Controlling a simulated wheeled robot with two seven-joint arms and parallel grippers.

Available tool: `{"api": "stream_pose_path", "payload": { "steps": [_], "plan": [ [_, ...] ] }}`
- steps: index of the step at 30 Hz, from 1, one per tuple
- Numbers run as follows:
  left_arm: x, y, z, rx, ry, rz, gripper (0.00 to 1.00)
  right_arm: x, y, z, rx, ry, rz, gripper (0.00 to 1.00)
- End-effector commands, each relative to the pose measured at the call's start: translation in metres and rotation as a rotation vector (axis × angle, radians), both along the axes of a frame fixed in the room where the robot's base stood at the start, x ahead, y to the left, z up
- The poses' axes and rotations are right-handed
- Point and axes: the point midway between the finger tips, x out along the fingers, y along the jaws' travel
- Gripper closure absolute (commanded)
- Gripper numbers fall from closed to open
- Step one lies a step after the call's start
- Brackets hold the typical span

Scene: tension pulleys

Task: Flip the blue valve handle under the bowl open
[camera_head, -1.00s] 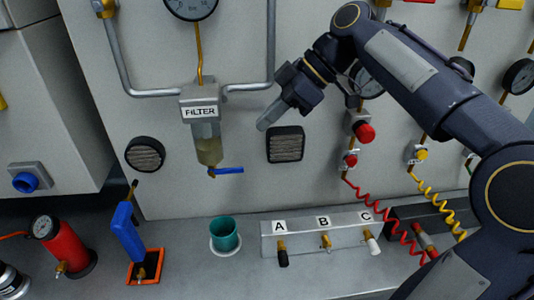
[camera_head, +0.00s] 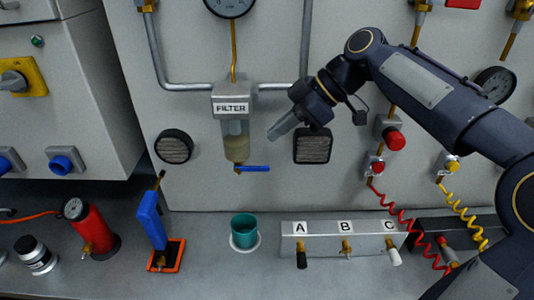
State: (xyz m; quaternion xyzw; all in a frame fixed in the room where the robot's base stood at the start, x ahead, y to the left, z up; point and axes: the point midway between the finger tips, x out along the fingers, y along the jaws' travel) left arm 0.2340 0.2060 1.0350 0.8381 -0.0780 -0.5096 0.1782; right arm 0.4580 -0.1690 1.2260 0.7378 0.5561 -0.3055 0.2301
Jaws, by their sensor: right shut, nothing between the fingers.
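The filter bowl (camera_head: 235,141) hangs on the wall panel under a block labelled FILTER (camera_head: 231,107). Its blue valve handle (camera_head: 254,168) sits at the bottom of the bowl and points level to the right. My right gripper (camera_head: 272,136) is shut and empty. In the picture it is up and to the right of the handle, clear of it, its fingers pointing down-left. My left gripper is not in view. A teal cup (camera_head: 244,232) stands on a white round base below the bowl.
A round vent (camera_head: 174,146) and a square vent (camera_head: 312,147) flank the bowl. On the bench stand a blue tool in an orange tray (camera_head: 168,254), a red cylinder (camera_head: 92,230) and a manifold marked A, B, C (camera_head: 318,231). Coiled red hose (camera_head: 400,215) hangs at right.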

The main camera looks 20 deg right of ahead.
Motion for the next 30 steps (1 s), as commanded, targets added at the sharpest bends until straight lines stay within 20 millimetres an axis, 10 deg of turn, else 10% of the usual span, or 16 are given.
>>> {"api": "stream_pose_path", "payload": {
  "steps": [12,30],
  "plan": [
    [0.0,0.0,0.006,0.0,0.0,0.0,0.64,0.007,0.024,-0.058,0.0,0.002,-0.002,1.0],
    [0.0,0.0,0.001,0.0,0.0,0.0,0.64,0.007,0.024,-0.068,0.008,-0.003,-0.002,1.0]
  ]
}}
